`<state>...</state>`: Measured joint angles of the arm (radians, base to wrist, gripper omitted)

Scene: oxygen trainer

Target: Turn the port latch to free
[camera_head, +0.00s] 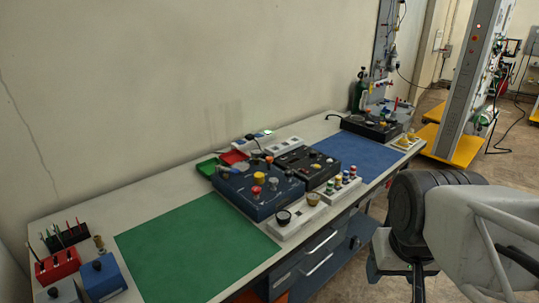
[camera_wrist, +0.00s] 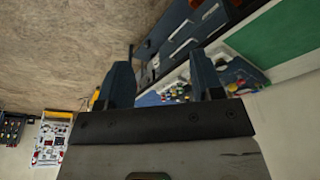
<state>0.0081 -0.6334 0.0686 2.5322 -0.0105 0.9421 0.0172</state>
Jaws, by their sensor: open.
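I cannot pick out the port latch for certain; the parts are too small in both views. A dark blue panel box (camera_head: 262,203) with red and yellow knobs and levers sits mid-bench in the head view. A black panel box (camera_head: 322,180) with small knobs stands just right of it. Another black unit (camera_head: 371,128) stands at the far end of the bench, beside a green cylinder (camera_head: 360,92). My gripper (camera_wrist: 160,78) is open and empty in the wrist view, its two dark fingers apart and touching nothing. My arm is at the right of the head view, off the bench.
A green mat (camera_head: 195,250) and a blue mat (camera_head: 365,158) lie bare on the bench. A red rack (camera_head: 57,266) and a blue box (camera_head: 103,278) stand at the near left end. Red and green trays (camera_head: 207,166) lie by the wall. A tall white column (camera_head: 465,85) stands beyond the bench.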

